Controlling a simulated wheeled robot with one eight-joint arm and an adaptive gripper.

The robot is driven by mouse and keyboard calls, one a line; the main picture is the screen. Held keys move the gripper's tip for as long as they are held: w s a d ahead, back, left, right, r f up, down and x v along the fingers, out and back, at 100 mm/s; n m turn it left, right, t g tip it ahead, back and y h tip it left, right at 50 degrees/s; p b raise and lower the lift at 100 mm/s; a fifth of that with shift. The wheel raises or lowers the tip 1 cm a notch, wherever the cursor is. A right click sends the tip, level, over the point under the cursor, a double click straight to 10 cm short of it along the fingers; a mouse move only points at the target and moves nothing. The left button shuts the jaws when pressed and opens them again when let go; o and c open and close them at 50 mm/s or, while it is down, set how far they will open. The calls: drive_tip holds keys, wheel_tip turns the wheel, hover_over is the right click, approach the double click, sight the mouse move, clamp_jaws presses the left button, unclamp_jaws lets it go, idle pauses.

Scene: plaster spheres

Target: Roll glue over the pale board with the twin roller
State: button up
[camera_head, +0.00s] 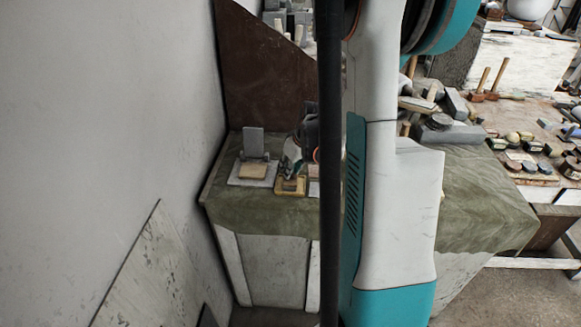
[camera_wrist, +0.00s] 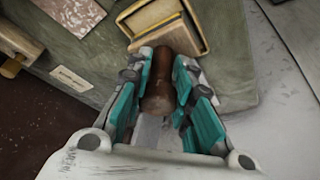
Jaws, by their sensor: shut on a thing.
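The pale board (camera_head: 253,170) is a small tan square lying on a light grey slab (camera_head: 240,181) near the left end of the green bench. My gripper (camera_wrist: 158,92) is shut on a brown rounded handle (camera_wrist: 160,97). The rollers themselves are not clear.
A grey upright plate (camera_head: 252,143) stands behind the board. A white card (camera_head: 314,188) lies right of the frame. A brown panel (camera_head: 262,75) rises behind the bench. Tools, blocks and dark discs crowd the table at right (camera_head: 535,110). A pale wall is left.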

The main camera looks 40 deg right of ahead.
drive_tip(key=shift+r+p, duration=2.35)
drive_tip(key=shift+r, duration=1.15)
drive_tip(key=shift+s+f, duration=0.1)
